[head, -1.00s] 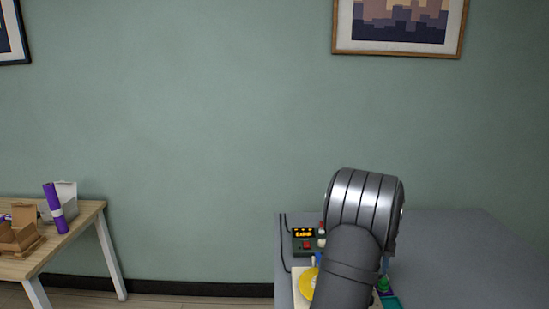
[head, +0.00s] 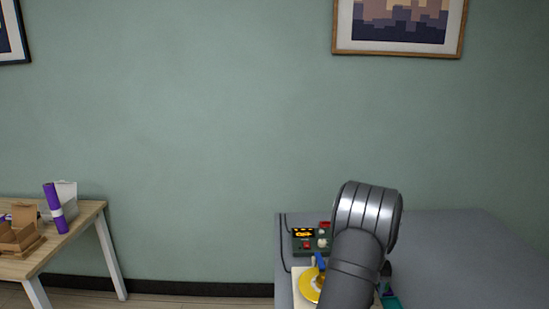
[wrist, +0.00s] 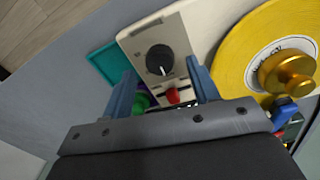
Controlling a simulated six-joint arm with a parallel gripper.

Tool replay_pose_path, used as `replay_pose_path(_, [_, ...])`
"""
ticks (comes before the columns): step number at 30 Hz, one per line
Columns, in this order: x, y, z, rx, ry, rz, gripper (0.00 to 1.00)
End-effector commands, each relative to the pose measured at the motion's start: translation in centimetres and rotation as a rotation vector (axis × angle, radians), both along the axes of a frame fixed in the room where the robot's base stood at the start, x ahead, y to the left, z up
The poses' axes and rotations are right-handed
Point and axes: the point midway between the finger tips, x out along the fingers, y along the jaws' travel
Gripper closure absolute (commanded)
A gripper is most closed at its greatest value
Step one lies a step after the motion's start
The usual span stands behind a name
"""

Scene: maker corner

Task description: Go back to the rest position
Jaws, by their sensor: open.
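My gripper (wrist: 161,70) shows in the wrist view with its two blue fingers apart and nothing held between them. Beyond the fingers is a pale box (wrist: 143,48) with a black knob (wrist: 160,59) and a red switch (wrist: 173,95). I cannot tell how far the fingertips are from the box. In the head view my arm rises over the grey table (head: 450,260), and my gripper is hidden there.
A yellow disc (wrist: 240,50) with a brass knob (wrist: 288,73) lies right of the fingers. A teal tray (wrist: 106,63) is at left, and a green item (wrist: 140,101) is partly hidden. A dark control unit (head: 308,241) stands behind. A wooden table (head: 85,218) is far left.

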Motion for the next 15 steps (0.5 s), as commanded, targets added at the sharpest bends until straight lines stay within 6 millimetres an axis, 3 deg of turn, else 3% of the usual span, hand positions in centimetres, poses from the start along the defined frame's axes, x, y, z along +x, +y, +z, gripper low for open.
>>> replay_pose_path(4, [-0.2,-0.2,-3.2,0.002,0.004,0.0,0.45])
replay_pose_path(15, [0.1,-0.2,-2.7,0.0,-0.001,-0.317,0.45])
